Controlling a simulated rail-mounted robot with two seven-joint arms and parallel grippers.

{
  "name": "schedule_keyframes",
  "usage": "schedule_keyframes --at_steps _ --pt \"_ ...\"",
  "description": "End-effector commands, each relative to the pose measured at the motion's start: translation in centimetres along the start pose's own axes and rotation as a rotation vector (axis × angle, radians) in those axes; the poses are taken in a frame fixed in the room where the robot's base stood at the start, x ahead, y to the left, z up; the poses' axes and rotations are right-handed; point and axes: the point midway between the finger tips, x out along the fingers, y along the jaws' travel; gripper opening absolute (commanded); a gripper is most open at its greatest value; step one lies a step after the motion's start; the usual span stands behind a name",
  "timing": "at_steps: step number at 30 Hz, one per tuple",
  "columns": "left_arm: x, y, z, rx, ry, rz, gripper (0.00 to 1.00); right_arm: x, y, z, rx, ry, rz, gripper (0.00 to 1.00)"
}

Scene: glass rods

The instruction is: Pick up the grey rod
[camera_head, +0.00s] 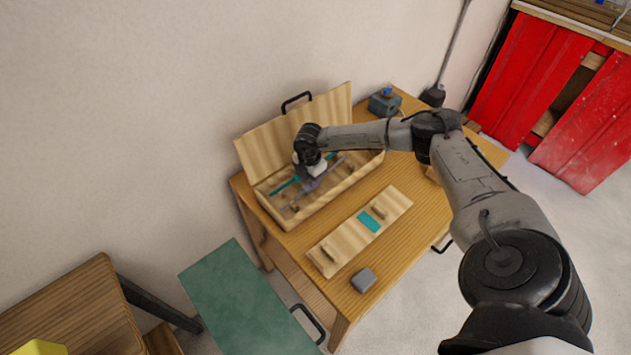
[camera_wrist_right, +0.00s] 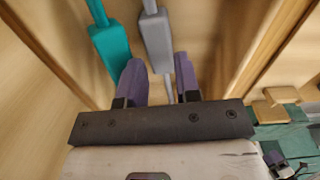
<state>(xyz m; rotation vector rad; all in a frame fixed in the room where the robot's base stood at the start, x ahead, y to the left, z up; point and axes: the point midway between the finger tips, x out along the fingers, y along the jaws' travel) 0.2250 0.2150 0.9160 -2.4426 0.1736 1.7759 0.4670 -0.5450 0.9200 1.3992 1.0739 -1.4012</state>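The grey rod lies in the open wooden box (camera_head: 272,208), and its grey block-like thick part shows in the right wrist view (camera_wrist_right: 156,42). A thinner grey length runs from that part down between my fingers. My right gripper (camera_wrist_right: 160,75) is open, with one finger on each side of the grey rod and gaps visible beside it. In the head view the right gripper (camera_head: 309,184) reaches down into the box and hides part of the rods. A teal rod (camera_wrist_right: 111,50) lies just left of the grey one in the wrist view.
The box's raised lid (camera_head: 290,130) stands behind it and its walls are close around the gripper. A wooden board with a teal patch (camera_head: 369,221) and a small grey block (camera_head: 363,279) are on the table (camera_head: 420,240). A blue-topped container (camera_head: 385,102) stands at the back.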

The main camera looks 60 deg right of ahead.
Motion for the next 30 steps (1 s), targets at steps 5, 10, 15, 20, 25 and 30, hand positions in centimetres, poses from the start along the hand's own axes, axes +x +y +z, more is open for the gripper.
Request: schedule_keyframes --at_steps 5,10,15,20,25,30 --pt "-0.1 -0.1 0.0 0.003 -0.001 -0.003 0.95 2.4 -0.1 -0.2 -0.001 0.0 -0.001 0.36" --pt "-0.1 -0.3 0.1 0.009 -0.002 -0.007 0.95 3.3 -0.1 -0.1 -0.001 0.0 0.001 0.36" --pt "-0.1 -0.4 0.1 0.013 -0.003 -0.01 0.95 3.4 -0.1 -0.1 -0.001 0.0 0.001 0.36" --pt "-0.1 -0.4 0.1 0.012 -0.003 -0.01 0.95 3.3 0.0 -0.1 -0.001 0.0 0.002 0.23" --pt "-0.1 -0.3 0.1 0.01 -0.002 -0.008 0.95 3.2 0.0 -0.1 -0.001 0.001 0.002 0.07" --pt "-0.1 -0.1 0.0 0.005 -0.001 -0.004 0.95 3.2 0.0 -0.1 -0.001 0.0 0.002 0.01"
